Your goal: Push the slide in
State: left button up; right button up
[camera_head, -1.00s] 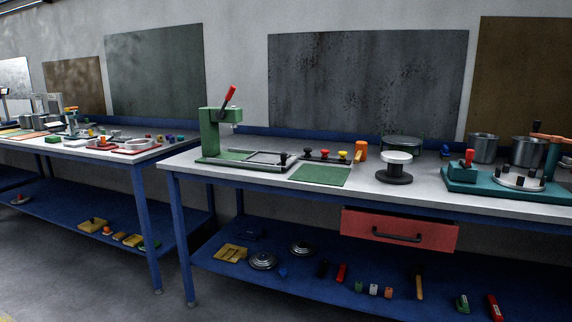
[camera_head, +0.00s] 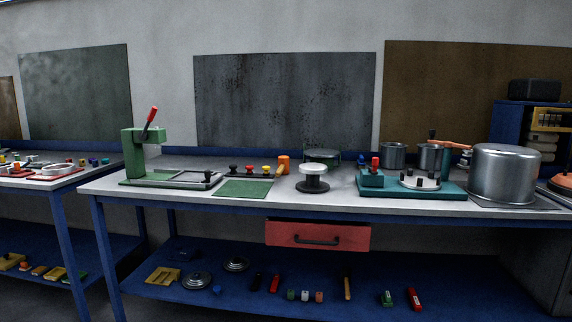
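A green press (camera_head: 133,150) with a red-handled lever (camera_head: 150,122) stands on the left part of the near bench. From its base, a flat grey frame-like slide (camera_head: 190,184) reaches out to the right, with a small black knob (camera_head: 208,174) at its right end. The slide appears to extend out beyond the press head, but how far it could travel is not clear. Neither of my grippers shows in the head view.
The blue-legged bench holds a green mat (camera_head: 243,188), a black-and-white spool (camera_head: 312,180), a teal fixture (camera_head: 430,191) and a large pot (camera_head: 504,174). A red drawer (camera_head: 318,234) hangs below. Another bench stands at the left; a lower shelf (camera_head: 240,303) holds small items.

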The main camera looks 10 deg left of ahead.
aim_at(209, 177)
jog(key=z, duration=0.4)
jog(key=i, duration=1.5)
jog(key=u, duration=1.1)
jog(key=i, duration=0.9)
jog(key=u, duration=0.95)
